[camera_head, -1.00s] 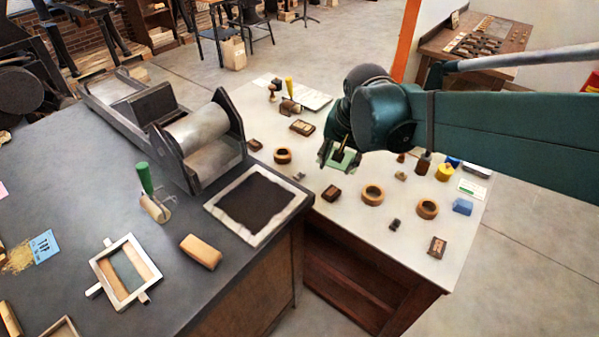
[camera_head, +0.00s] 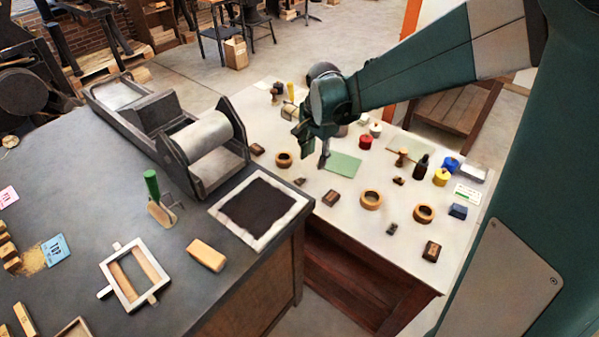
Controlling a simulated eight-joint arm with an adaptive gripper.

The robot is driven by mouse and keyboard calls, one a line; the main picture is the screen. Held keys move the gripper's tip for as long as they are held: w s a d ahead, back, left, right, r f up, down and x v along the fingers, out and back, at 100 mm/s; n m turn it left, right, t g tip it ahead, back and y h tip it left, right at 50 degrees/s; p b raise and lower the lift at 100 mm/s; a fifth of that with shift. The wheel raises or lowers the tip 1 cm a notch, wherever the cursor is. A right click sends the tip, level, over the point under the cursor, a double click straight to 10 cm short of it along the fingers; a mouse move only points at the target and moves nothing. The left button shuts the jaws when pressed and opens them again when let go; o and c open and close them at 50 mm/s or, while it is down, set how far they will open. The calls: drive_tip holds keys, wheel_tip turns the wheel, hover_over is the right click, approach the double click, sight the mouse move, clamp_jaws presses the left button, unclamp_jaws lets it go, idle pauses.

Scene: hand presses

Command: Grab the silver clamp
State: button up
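A small grey metallic piece (camera_head: 299,181) lies on the pale table, near the edge of the dark bench; it may be the silver clamp, but it is too small to be sure. A darker small grey piece (camera_head: 391,228) lies further right and nearer the front. My gripper (camera_head: 312,154) points down above the pale table, beside a green sheet (camera_head: 343,164), up and to the right of the metallic piece. Its fingers look apart and nothing shows between them. It touches neither grey piece.
Wooden rings (camera_head: 371,200), a dark bottle (camera_head: 421,167), a yellow pot (camera_head: 441,176) and small blocks crowd the pale table (camera_head: 345,238). On the left, a dark bench holds a roller press (camera_head: 205,137), a framed black slab (camera_head: 258,210) and a green-handled roller (camera_head: 153,186).

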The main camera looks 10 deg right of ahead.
sight(301, 181)
drive_tip(key=w+a+f+m+p, duration=0.1)
drive_tip(key=w+f, duration=0.1)
drive_tip(key=w+a+f+m+g+p, duration=0.1)
drive_tip(key=w+f, duration=0.1)
drive_tip(key=f, duration=0.1)
drive_tip(key=w+a+f+m+p, duration=0.1)
drive_tip(key=w+f, duration=0.1)
drive_tip(key=f, duration=0.1)
drive_tip(key=shift+w+a+g, duration=0.1)
drive_tip(key=shift+a+g, duration=0.2)
drive_tip(key=shift+a, duration=0.05)
drive_tip(key=shift+f, duration=1.25)
drive_tip(key=shift+f, duration=0.15)
drive_tip(key=shift+w+a+f+b, duration=0.1)
drive_tip(key=shift+f+b, duration=0.2)
drive_tip(key=shift+f, duration=0.95)
drive_tip(key=shift+a+f+b, duration=0.1)
drive_tip(key=shift+f+b, duration=0.2)
drive_tip(key=shift+f, duration=0.9)
drive_tip(key=shift+c, duration=0.2)
drive_tip(key=c, duration=1)
